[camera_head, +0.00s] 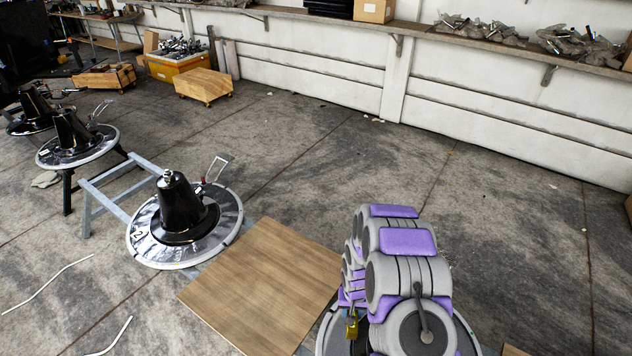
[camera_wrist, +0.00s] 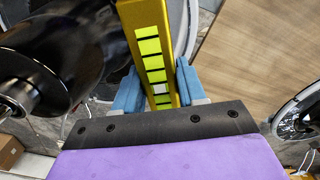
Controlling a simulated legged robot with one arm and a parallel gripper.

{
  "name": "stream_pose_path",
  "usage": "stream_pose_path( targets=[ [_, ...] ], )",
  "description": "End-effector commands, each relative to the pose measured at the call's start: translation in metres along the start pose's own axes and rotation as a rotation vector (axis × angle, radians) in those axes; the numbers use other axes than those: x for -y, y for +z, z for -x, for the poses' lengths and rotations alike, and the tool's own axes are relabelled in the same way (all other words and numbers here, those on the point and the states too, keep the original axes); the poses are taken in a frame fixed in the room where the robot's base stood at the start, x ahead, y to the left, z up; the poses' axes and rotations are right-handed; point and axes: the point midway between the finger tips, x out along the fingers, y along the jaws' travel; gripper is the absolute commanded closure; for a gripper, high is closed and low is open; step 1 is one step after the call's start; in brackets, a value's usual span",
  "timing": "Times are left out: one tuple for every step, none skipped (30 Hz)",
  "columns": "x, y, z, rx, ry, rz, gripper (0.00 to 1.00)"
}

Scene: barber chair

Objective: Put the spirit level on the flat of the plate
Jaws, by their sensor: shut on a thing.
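The yellow spirit level (camera_wrist: 160,72) with bright green-yellow squares is between the blue fingers of my gripper (camera_wrist: 158,84), which is shut on it. Its far end runs out of the top of the wrist view. In the head view a small piece of the level (camera_head: 351,327) shows beside my arm; the fingers are hidden there. A round plate (camera_head: 326,334) with a pale rim lies under my arm, mostly hidden. In the wrist view a black hub (camera_wrist: 70,45) stands left of the level. I cannot tell whether the level touches the plate.
A wooden board (camera_head: 262,280) lies between that plate and a round plate marked 2 (camera_head: 150,252) with a black cone hub (camera_head: 180,212). More such plates stand at the far left by a grey trestle (camera_head: 105,190). Floor toward the back wall shelf (camera_head: 480,42) is clear.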

Motion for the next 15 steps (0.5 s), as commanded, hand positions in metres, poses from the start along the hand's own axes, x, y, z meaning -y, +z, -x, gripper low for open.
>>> stream_pose_path(
  targets=[
    [0.001,-0.005,0.013,-0.004,-0.001,0.004,1.00],
    [0.001,-0.007,0.019,-0.004,-0.001,0.007,1.00],
    [0.001,-0.011,0.029,-0.007,-0.001,0.011,1.00],
    [0.001,-0.013,0.035,-0.008,-0.002,0.013,1.00],
    [0.001,-0.015,0.042,-0.007,-0.002,0.015,1.00],
    [0.000,-0.016,0.050,-0.004,-0.001,0.018,1.00],
    [0.000,-0.018,0.057,-0.004,-0.001,0.020,1.00],
    [0.000,-0.020,0.064,-0.006,-0.002,0.022,1.00],
    [0.000,-0.023,0.074,-0.008,-0.002,0.025,1.00],
    [0.000,-0.024,0.081,-0.008,-0.002,0.027,1.00],
    [-0.001,-0.025,0.087,-0.006,-0.001,0.030,1.00],
    [-0.001,-0.026,0.096,-0.004,-0.001,0.033,1.00],
    [-0.002,-0.027,0.103,-0.006,-0.001,0.036,1.00],
    [-0.002,-0.029,0.110,-0.008,-0.001,0.039,1.00],
    [-0.002,-0.030,0.120,-0.009,-0.001,0.042,1.00]
  ],
)
